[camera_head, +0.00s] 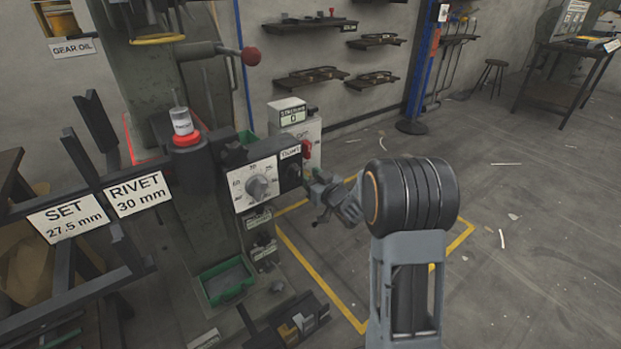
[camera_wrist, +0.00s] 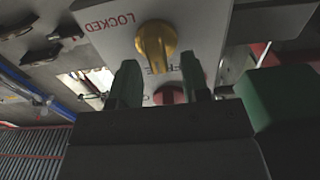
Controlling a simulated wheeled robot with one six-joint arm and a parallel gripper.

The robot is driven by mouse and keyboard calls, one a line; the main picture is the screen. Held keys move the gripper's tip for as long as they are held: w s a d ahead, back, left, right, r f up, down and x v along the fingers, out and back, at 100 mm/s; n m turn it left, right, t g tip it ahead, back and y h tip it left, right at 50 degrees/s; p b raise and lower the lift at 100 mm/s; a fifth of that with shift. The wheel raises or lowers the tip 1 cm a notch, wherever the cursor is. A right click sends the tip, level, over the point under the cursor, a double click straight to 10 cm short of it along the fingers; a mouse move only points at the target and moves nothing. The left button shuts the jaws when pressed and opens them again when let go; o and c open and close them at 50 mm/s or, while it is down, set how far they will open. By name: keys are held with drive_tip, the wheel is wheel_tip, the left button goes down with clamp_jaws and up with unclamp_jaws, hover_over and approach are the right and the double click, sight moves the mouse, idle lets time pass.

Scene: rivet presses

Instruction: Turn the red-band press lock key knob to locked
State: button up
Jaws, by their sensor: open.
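The press with the red band (camera_head: 186,138) stands at the left of the head view. In the wrist view a yellow knob (camera_wrist: 156,45) sits on a pale panel (camera_wrist: 105,45), whose printed LOCKED label (camera_wrist: 112,21) reads upside down. The knob's grip runs roughly up and down in that picture. My gripper (camera_head: 314,182) is beside the press's control panel in the head view. In the wrist view its two green fingers (camera_wrist: 162,75) are apart and empty, with the knob beyond them, slightly above the gap. A red round part (camera_wrist: 168,95) shows between the fingers, partly hidden by the gripper body.
A dial panel (camera_head: 247,187) and a counter box (camera_head: 292,117) adjoin the press, with a red part (camera_head: 306,149) near my gripper. A green tray (camera_head: 228,281) sits low on the press. SET and RIVET signs hang on a dark frame at left. Open floor lies to the right.

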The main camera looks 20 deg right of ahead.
clamp_jaws()
drive_tip(key=shift+m+p, duration=0.3)
drive_tip(key=shift+p, duration=0.05)
drive_tip(key=m+p, duration=0.2)
drive_tip(key=m, duration=0.1)
drive_tip(key=m+p, duration=0.2)
drive_tip(key=d+m+p, duration=0.1)
drive_tip(key=m, duration=0.2)
drive_tip(key=shift+w+d+f+m+p, duration=0.1)
drive_tip(key=shift+w+f+m+p, duration=0.1)
drive_tip(key=shift+m+p, duration=0.15)
drive_tip(key=shift+d+f+m+p, duration=0.1)
drive_tip(key=shift+f+m+p, duration=0.15)
drive_tip(key=shift+m+p, duration=0.85)
drive_tip(key=shift+d+f+m+p, duration=0.15)
drive_tip(key=shift+m+p, duration=0.3)
drive_tip(key=shift+m, duration=1.35)
drive_tip(key=shift+a+f+m+p, duration=0.1)
drive_tip(key=shift+f+m+p, duration=0.2)
drive_tip(key=shift+m+p, duration=0.8)
drive_tip(key=shift+m+b, duration=0.3)
drive_tip(key=shift+m, duration=0.15)
